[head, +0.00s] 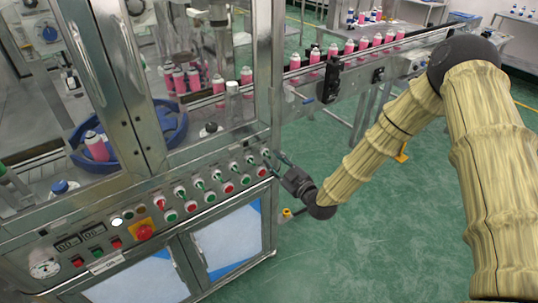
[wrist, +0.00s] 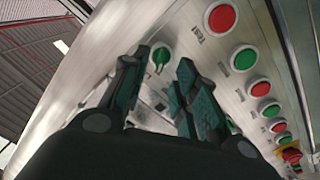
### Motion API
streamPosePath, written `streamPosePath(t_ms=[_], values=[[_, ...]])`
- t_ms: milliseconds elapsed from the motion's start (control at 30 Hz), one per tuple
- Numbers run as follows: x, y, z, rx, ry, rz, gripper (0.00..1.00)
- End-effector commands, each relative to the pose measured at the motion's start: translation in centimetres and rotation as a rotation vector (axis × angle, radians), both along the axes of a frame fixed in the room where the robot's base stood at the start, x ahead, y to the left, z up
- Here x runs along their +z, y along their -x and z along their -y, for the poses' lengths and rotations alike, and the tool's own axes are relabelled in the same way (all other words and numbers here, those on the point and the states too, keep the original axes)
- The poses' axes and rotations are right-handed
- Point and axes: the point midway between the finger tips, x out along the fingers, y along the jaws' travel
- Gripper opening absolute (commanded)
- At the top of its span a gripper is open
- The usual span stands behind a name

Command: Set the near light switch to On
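In the wrist view, a green rotary switch (wrist: 161,57) with a narrow handle sits on the metal panel, just beyond and between my fingertips. In the head view, my gripper (head: 281,160) is at the right end of the control panel (head: 100,213), beside the last green switch (head: 266,154) of the upper row. In the wrist view, my gripper (wrist: 157,82) is open and empty, its fingers apart, with no clear contact with the switch.
Red and green push buttons (wrist: 221,18) run along the panel close to my right finger. A red emergency stop on a yellow plate (head: 144,231) is farther left. Above are glass machine doors and a conveyor with pink cans (head: 350,47). Green floor (head: 370,220) lies open to the right.

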Motion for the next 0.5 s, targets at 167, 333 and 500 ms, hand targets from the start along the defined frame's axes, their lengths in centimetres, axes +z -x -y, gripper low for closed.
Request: streamPosePath(t_ms=[167, 333, 500], values=[[0.1, -1.9, -1.4, 0.0, 0.0, 0.0, 0.29], [0.0, -2.9, -2.1, -0.001, 0.001, -0.001, 0.29], [0.0, -3.2, -2.3, -0.001, 0.001, -0.001, 0.29]])
